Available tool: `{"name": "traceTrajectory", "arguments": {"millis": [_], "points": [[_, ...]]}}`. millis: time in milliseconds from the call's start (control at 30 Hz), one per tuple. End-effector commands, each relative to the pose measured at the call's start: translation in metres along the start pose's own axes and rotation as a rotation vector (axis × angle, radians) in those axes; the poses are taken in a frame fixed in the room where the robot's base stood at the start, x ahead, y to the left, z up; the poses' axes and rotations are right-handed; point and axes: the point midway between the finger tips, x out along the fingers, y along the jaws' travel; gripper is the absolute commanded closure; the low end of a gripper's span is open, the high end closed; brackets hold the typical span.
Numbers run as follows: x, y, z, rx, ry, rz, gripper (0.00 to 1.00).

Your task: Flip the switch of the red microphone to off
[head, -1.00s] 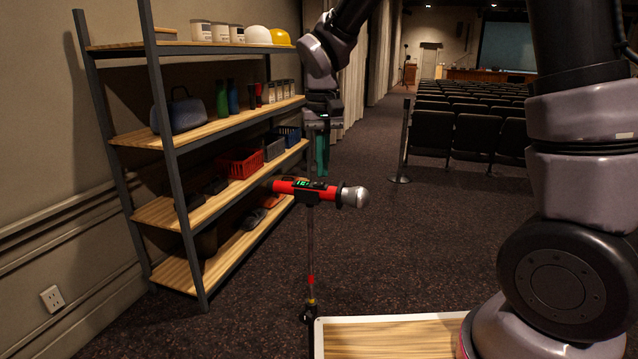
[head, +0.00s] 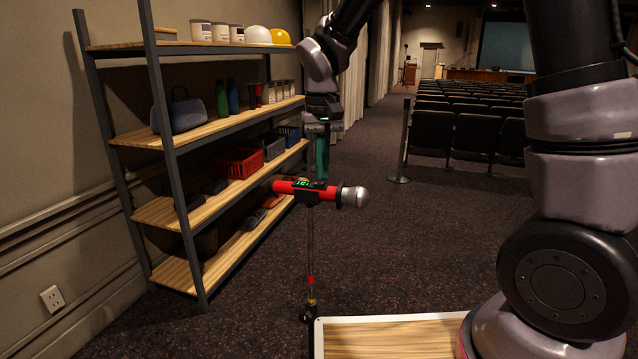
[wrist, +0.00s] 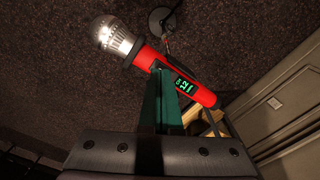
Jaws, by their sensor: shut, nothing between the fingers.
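The red microphone (head: 325,191) lies level on a thin upright stand, its silver head to the right in the head view. Its green-lit display (head: 302,184) is on top of the body. In the wrist view the microphone (wrist: 200,93) runs diagonally, its silver head at upper left and the display (wrist: 185,86) beside my fingers. My gripper (head: 320,178) points down, shut and empty, with teal fingers just above the body. In the wrist view my gripper's tips (wrist: 160,70) overlap the body between head and display. I cannot tell whether they touch. The switch is not clearly visible.
A shelf rack (head: 210,205) with baskets, bottles and cans stands left of the microphone. A wooden tabletop with a white rim (head: 318,340) is at the front. A post (head: 402,150) and rows of seats (head: 455,135) stand behind on the right. Carpet around the stand is clear.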

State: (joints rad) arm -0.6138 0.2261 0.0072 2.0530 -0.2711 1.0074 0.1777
Motion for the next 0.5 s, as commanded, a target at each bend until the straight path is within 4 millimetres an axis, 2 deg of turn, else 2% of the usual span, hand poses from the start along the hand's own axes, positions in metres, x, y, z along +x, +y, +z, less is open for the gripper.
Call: {"name": "traceTrajectory", "arguments": {"millis": [500], "points": [[0.0081, 0.0001, 0.0002, 0.001, -0.001, 0.000, 1.00]]}}
